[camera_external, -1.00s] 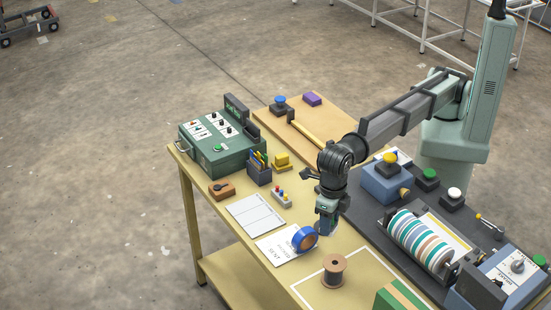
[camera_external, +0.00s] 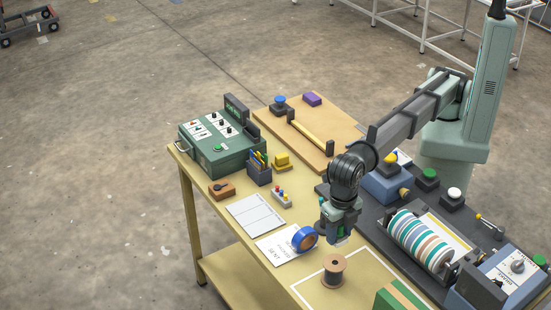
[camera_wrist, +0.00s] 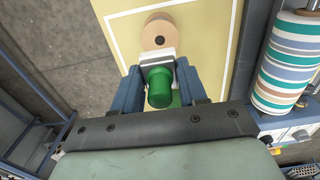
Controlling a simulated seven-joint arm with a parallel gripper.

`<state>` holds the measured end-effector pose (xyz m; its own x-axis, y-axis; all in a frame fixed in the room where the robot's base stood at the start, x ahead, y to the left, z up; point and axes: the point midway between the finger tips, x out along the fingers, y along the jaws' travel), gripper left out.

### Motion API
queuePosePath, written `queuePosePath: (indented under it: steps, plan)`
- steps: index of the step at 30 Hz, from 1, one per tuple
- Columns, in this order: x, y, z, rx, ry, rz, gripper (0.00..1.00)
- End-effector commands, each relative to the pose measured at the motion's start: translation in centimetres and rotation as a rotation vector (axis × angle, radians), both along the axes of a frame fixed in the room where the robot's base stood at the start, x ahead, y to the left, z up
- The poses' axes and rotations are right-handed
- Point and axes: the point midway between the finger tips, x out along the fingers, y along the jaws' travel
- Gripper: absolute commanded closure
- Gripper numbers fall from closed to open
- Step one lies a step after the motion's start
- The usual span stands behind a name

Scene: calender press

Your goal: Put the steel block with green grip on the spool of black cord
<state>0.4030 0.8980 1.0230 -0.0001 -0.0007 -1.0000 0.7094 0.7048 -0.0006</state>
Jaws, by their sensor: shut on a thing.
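The steel block (camera_wrist: 155,58) with its green grip (camera_wrist: 159,88) is between my gripper's blue fingers in the wrist view. My gripper (camera_external: 339,236) is shut on it and holds it above the table; the block is mostly hidden in the external view. A spool (camera_external: 333,272) with tan flanges stands upright inside a white outline on the table. In the external view my gripper is behind and above the spool.
A green box (camera_external: 397,298) is at the front right. The striped roller (camera_external: 420,239) on its dark base is to the right. A dark round thing (camera_external: 321,228) shows beside my gripper, partly hidden.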

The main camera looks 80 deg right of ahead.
Motion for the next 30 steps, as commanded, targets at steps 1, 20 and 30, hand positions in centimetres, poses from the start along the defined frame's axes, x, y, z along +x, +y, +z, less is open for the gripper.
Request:
queuePosePath:
  steps: [1,20,30]
  plan:
    - [0.0,-0.1,-0.8,-0.001,0.001,0.001,0.91]
    - [0.0,0.0,-8.1,0.000,0.000,0.003,0.91]
    - [0.0,0.0,-8.4,0.001,-0.001,0.003,0.91]
